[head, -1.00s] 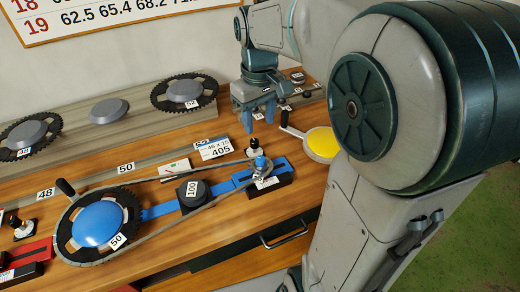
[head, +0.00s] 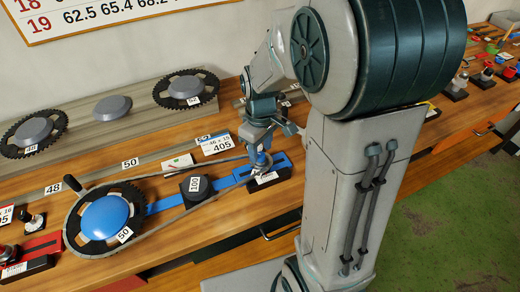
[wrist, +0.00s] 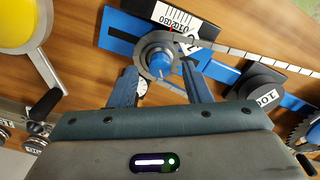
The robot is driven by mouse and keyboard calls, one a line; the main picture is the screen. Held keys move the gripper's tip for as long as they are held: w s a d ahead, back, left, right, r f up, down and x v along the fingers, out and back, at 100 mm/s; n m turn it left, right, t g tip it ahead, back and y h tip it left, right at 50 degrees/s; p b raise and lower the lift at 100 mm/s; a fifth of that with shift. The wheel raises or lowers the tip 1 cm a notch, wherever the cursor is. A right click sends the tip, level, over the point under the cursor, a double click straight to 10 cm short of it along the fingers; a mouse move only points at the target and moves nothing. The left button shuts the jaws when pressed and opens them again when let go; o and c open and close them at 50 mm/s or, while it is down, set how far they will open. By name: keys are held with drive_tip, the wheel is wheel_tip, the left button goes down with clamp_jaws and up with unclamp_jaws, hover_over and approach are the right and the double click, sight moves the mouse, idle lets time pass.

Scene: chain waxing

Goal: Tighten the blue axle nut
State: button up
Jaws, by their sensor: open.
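The blue axle nut (wrist: 160,64) sits on a grey hub at the end of the blue slotted bar (wrist: 222,70), beside a printed scale. In the wrist view the open fingers of my gripper (wrist: 158,76) stand one on each side of the nut, with a gap visible around it. In the head view my gripper (head: 262,158) is lowered over the hub and largely hides the nut. The chain (head: 215,202) runs from the hub around the toothed chainring with a blue dome (head: 104,217). Whether the fingertips are level with the nut is unclear.
A black block marked 100 (head: 195,188) stands on the blue bar inside the chain loop. A yellow disc with a crank handle (wrist: 20,28) lies to the left in the wrist view. A 405 label (head: 216,144) and grey-domed chainrings (head: 34,131) are behind.

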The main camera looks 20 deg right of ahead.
drive_tip(key=shift+f, duration=0.75)
clamp_jaws()
drive_tip(key=m+b, duration=0.1)
drive_tip(key=m, duration=0.3)
drive_tip(key=shift+m, duration=0.4)
drive_tip(key=shift+m+b, duration=0.3)
drive_tip(key=shift+m, duration=1.9)
